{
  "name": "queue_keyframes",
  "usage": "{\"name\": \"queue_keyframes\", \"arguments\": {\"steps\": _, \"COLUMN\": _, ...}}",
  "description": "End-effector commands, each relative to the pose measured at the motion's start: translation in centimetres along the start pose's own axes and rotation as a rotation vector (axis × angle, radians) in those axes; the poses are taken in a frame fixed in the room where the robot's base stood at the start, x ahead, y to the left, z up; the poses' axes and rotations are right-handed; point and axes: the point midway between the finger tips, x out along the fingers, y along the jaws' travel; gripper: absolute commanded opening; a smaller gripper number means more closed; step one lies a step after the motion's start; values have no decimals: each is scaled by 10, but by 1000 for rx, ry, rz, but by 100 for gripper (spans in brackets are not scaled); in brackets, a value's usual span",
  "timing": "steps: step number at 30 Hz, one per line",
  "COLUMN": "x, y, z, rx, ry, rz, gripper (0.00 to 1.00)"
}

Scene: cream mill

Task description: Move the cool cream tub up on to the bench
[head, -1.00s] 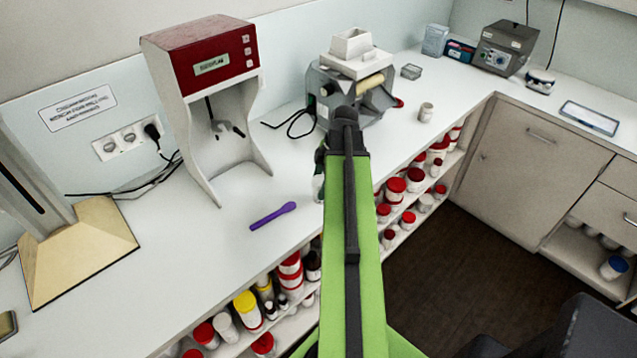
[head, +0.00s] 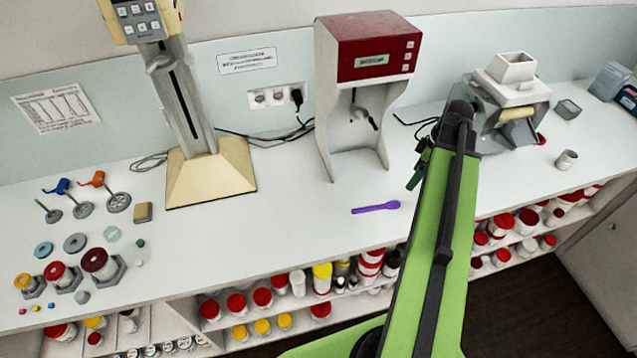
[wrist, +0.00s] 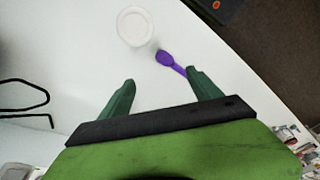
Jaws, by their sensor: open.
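A white round tub (wrist: 135,27), seen from above, stands on the white bench (wrist: 80,60) in the wrist view, close beside a purple spatula (wrist: 172,62). I take it for the cream tub; no label is legible. My gripper (wrist: 161,77) is open and empty, its two green fingers apart. The tub is ahead of the fingertips, not between them. In the head view my gripper (head: 418,170) is partly hidden over the bench (head: 290,215), right of the spatula (head: 376,207). The round tub is not visible there; my arm covers that part of the bench.
A red-topped machine (head: 365,60) and a mill (head: 508,105) stand along the back. A small pot (head: 566,159) is at right. A column stand (head: 210,178) and small parts are at left. The shelf below holds several tubs, including a yellow-lidded one (head: 322,272).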

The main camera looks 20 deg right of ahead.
Motion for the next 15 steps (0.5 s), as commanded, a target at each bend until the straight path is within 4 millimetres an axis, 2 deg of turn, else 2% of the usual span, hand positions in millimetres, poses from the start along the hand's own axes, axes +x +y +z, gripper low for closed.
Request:
{"name": "queue_keyframes", "arguments": {"steps": 1, "x": 12, "y": -20, "z": -45, "rx": 56, "ry": -29, "rz": -8, "gripper": 73}}
{"name": "queue_keyframes", "arguments": {"steps": 3, "x": 27, "y": -47, "z": -99, "rx": 181, "ry": -73, "rz": -3, "gripper": 73}}
{"name": "queue_keyframes", "arguments": {"steps": 6, "x": 46, "y": -92, "z": -166, "rx": 358, "ry": -124, "rz": 27, "gripper": 73}}
{"name": "queue_keyframes", "arguments": {"steps": 10, "x": 64, "y": -151, "z": -229, "rx": 553, "ry": -161, "rz": 85, "gripper": 73}}
{"name": "queue_keyframes", "arguments": {"steps": 12, "x": 71, "y": -175, "z": -250, "rx": 632, "ry": -167, "rz": 113, "gripper": 73}}
{"name": "queue_keyframes", "arguments": {"steps": 15, "x": 76, "y": -196, "z": -267, "rx": 703, "ry": -168, "rz": 139, "gripper": 73}}
